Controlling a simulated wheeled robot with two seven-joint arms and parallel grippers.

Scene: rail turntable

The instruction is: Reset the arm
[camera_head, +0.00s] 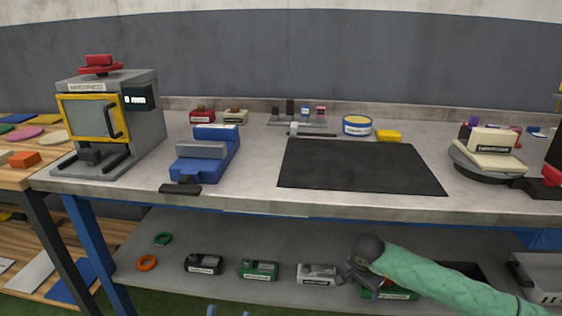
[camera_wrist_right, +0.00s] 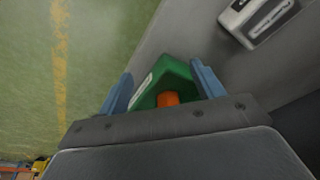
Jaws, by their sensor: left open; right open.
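My right arm, in a green sleeve, comes in from the right over the lower shelf. Its gripper (camera_head: 350,276) is low at the shelf's front, beside a green device (camera_head: 388,292) partly hidden by the arm. In the right wrist view my right gripper (camera_wrist_right: 162,80) is open, its blue fingers on either side of a green body (camera_wrist_right: 176,75) with an orange part. Whether the fingers touch it I cannot tell. Of my left gripper (camera_head: 228,312) only two blue fingertips show at the bottom edge, apart, with nothing seen between them.
The lower shelf (camera_head: 205,240) also holds a white device (camera_head: 317,274), a green one (camera_head: 259,270), a black one (camera_head: 203,263) and two rings. A grey tray (camera_head: 540,280) stands at right. Above is the workbench with a press (camera_head: 140,110), a blue vise (camera_head: 205,155), a black mat (camera_head: 355,165) and a turntable (camera_head: 487,160).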

